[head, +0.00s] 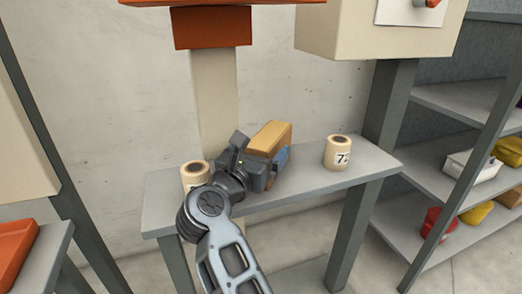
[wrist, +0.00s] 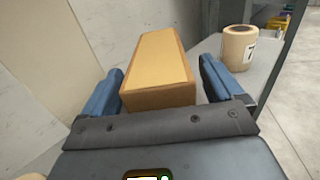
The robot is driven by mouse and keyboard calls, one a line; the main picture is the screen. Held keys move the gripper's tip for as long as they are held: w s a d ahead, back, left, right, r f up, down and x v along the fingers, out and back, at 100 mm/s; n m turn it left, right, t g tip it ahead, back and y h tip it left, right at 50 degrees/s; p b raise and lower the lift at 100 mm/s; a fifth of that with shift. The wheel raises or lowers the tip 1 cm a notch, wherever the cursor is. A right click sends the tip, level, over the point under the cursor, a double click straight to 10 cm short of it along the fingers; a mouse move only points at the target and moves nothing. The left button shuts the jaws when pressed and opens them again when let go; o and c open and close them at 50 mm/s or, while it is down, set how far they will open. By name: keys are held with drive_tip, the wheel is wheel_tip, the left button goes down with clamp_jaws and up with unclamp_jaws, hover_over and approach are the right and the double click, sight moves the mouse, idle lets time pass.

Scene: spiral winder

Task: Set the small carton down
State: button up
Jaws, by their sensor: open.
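The small carton (head: 271,137) is a tan box with a yellowish top. It appears to rest on the grey bench (head: 310,172) against the wall, though my gripper hides its lower part in the head view. In the wrist view the carton (wrist: 158,68) lies lengthwise between the two blue fingers. My gripper (head: 265,165) is open around the carton's near end. In the wrist view a gap shows between the carton and the right finger, and the left finger is close to its side; my gripper also shows there (wrist: 160,88).
A cream roll labelled 72 (head: 338,153) stands on the bench to the right. Another roll (head: 195,174) stands to the left, close beside my gripper. An orange box (head: 212,27) on a post hangs above. Shelves (head: 459,104) with several items stand at the right.

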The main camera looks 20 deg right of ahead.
drive_tip(key=shift+r+p, duration=0.3)
drive_tip(key=b+v, duration=0.2)
drive_tip(key=v, duration=1)
drive_tip(key=shift+d+f, duration=0.1)
drive_tip(key=shift+d, duration=0.05)
drive_tip(key=s+d+f+n+t+y, duration=0.2)
drive_tip(key=s+d+n+t, duration=0.8)
drive_tip(key=s+d+n, duration=0.7)
drive_tip(key=s+a+f+n+g+y, duration=0.1)
drive_tip(key=s+f+n+g+y, duration=0.1)
drive_tip(key=s+n, duration=0.6)
drive_tip(key=s+a+f+n+g+y, duration=0.2)
drive_tip(key=s+f+n+g+y, duration=0.1)
drive_tip(key=s+n, duration=0.5)
drive_tip(key=s+a+f+n+g+y, duration=0.2)
drive_tip(key=s+f+n+y, duration=0.3)
drive_tip(key=s+n, duration=0.3)
drive_tip(key=n+g, duration=0.1)
drive_tip(key=n, duration=0.3)
drive_tip(key=shift+s+a+y, duration=0.15)
drive_tip(key=shift+y, duration=0.25)
